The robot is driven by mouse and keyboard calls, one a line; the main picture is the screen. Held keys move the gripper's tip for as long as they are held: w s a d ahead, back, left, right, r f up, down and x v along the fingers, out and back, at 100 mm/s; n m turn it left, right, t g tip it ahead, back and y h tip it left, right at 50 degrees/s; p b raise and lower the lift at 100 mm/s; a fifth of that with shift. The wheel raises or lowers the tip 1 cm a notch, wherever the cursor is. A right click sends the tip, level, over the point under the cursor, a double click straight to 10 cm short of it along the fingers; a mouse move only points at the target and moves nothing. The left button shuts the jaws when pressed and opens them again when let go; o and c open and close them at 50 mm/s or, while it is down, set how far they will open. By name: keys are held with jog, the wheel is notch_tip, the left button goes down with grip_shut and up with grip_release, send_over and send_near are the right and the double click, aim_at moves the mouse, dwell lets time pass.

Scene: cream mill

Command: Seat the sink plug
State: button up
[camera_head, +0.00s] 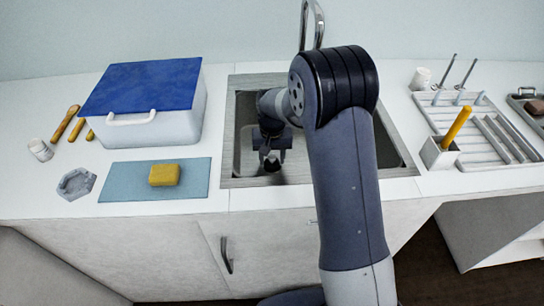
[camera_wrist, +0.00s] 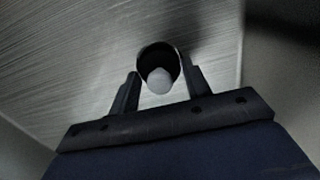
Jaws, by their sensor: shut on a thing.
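The sink (camera_head: 236,150) is a metal basin set in the counter. My gripper (camera_head: 271,158) reaches down into its left part. In the wrist view, my gripper (camera_wrist: 161,82) is shut on the sink plug (camera_wrist: 160,80), whose pale rounded knob shows between the two fingers. A dark round shape surrounds the knob's far side; I cannot tell whether it is the plug's body or the drain opening. The drain is not clearly visible, and the gap between plug and basin floor cannot be told. In the head view my arm covers much of the sink.
Left of the sink are a blue-lidded white box (camera_head: 150,100), a blue mat (camera_head: 125,182) with a yellow sponge (camera_head: 164,175), and a grey dish (camera_head: 76,184). A drying rack (camera_head: 480,130) and a holder (camera_head: 437,155) stand right. The faucet (camera_head: 318,25) rises behind.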

jog(key=shift+f, duration=0.2)
jog(key=o, duration=1.5)
jog(key=shift+c, duration=0.2)
jog(key=shift+r, duration=0.2)
jog(key=shift+r+p, duration=1)
jog(key=shift+r, duration=0.35)
jog(key=shift+r, duration=0.1)
jog(key=shift+r+p, duration=1.05)
jog(key=shift+r, duration=0.35)
jog(key=shift+r, duration=0.1)
